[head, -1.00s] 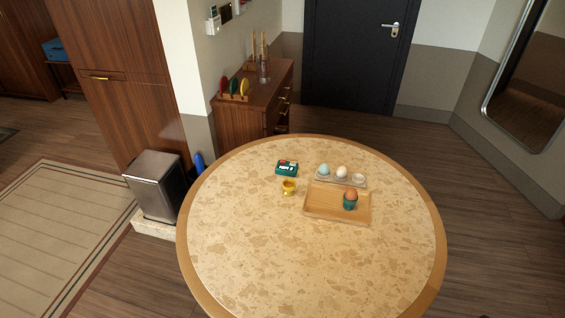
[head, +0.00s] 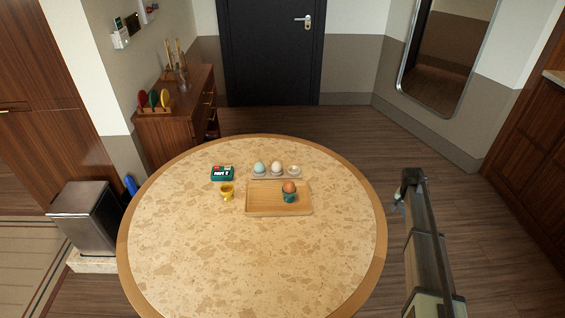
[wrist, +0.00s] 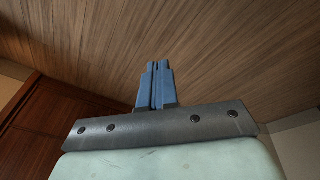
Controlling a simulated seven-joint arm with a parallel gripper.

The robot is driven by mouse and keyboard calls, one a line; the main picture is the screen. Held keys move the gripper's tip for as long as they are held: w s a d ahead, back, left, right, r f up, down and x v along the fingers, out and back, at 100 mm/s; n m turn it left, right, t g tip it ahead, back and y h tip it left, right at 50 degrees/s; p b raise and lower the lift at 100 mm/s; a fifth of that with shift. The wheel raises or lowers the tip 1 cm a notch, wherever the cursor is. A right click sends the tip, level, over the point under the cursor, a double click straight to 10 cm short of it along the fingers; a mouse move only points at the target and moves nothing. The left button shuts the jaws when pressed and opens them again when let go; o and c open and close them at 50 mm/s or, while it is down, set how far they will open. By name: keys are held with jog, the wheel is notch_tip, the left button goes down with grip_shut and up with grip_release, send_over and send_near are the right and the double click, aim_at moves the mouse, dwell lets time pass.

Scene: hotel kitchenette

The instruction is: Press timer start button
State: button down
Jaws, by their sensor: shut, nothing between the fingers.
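The timer (head: 222,173) is a small dark teal box with a pale display and a reddish button on top. It sits on the round table (head: 200,255), left of the egg holder. Its markings are too small to read surely. My gripper (wrist: 157,66) shows in the wrist view with its two blue fingers shut together and nothing between them. In the head view my gripper (head: 397,197) is at the right, beyond the table's right edge, far from the timer and touching nothing.
A yellow egg cup (head: 227,192) stands just in front of the timer. A clear holder (head: 263,176) carries a blue and a pale egg. A wooden tray (head: 265,209) bears a brown egg in a teal cup (head: 289,197). The table's front is clear.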

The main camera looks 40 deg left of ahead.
jog(key=w+a+r+t, duration=0.1)
jog(key=w+a+r, duration=0.3)
jog(key=a+r, duration=0.6)
jog(key=s+a+r, duration=0.1)
jog(key=s+a, duration=0.1)
jog(key=a, duration=0.3)
jog(key=s+a+r+n+t, duration=0.1)
jog(key=s+a, duration=0.1)
jog(key=a, duration=0.4)
jog(key=s+a+r+n, duration=0.1)
jog(key=s+a, duration=0.1)
jog(key=a, duration=0.4)
jog(key=shift+s+r, duration=0.3)
jog(key=shift+s, duration=0.1)
jog(key=s+a+r+n+t, duration=0.1)
jog(key=s+a+r+n, duration=0.15)
jog(key=s+a, duration=0.65)
jog(key=s+a+r+n+t, duration=0.1)
jog(key=s+a+r, duration=0.2)
jog(key=s+a, duration=0.6)
notch_tip(320, 180, up, 6)
jog(key=n+t, duration=0.3)
jog(key=n, duration=0.1)
send_over(214, 168)
jog(key=shift+d+m+y, duration=0.15)
jog(key=shift+m+y, duration=0.1)
jog(key=shift+y, duration=0.15)
jog(key=shift+f, duration=0.2)
jog(key=shift+f, duration=4.3)
jog(key=shift+f, duration=0.1)
